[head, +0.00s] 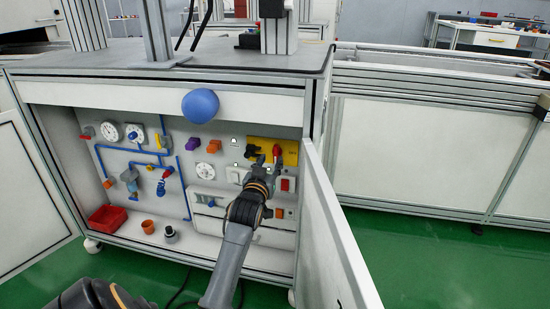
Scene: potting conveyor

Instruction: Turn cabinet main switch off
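The open cabinet (160,82) has a yellow switch plate (291,148) at the upper right of its back panel. A red handle (277,150) stands on this plate, and a black knob (252,150) is to its left. The gripper and wrist hide part of the panel below.
The cabinet door (335,235) stands open close to the right of my arm. Blue pipes, gauges and valves fill the panel's left side. A red bin (107,218) and an orange pot (148,227) stand on the cabinet floor. A blue ball-like knob (200,106) is above the opening.

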